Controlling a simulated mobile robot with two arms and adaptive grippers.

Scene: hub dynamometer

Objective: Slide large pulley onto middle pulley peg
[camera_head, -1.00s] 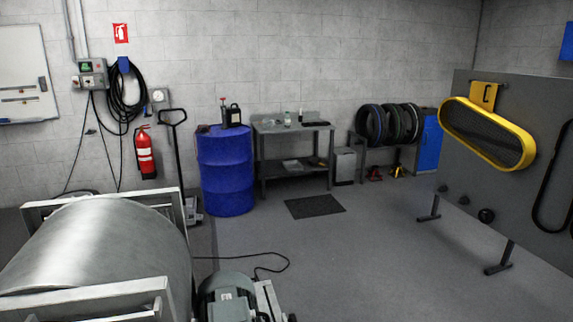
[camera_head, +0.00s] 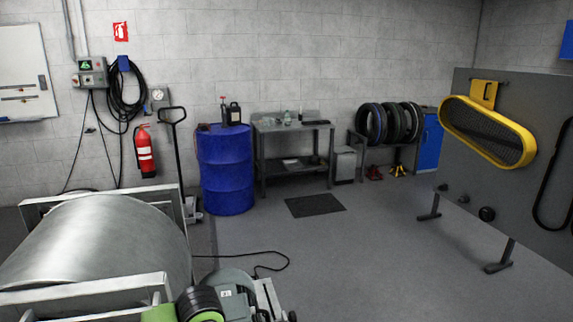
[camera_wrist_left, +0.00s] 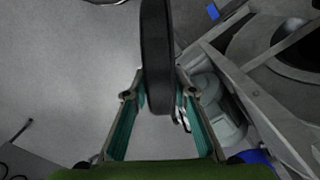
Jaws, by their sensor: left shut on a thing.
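The large pulley, a dark wheel with a grooved rim, shows at the bottom of the head view (camera_head: 201,299) and edge-on in the left wrist view (camera_wrist_left: 158,50). My left gripper (camera_wrist_left: 164,95) is shut on it, one finger on each side of its lower part in the wrist view. In the head view only green parts of this gripper show beside the pulley, in front of the motor. Three dark stubs or knobs, one of them (camera_head: 487,214) rounder, are on the grey panel (camera_head: 505,110) at right. I cannot tell which, if any, is the middle pulley peg. My right gripper is not in view.
The grey motor (camera_head: 235,287) and the large metal roller (camera_head: 95,250) in its frame stand close to the pulley. A yellow guard (camera_head: 480,99) and a black belt (camera_head: 541,190) hang on the panel. The floor (camera_head: 370,260) between motor and panel is clear.

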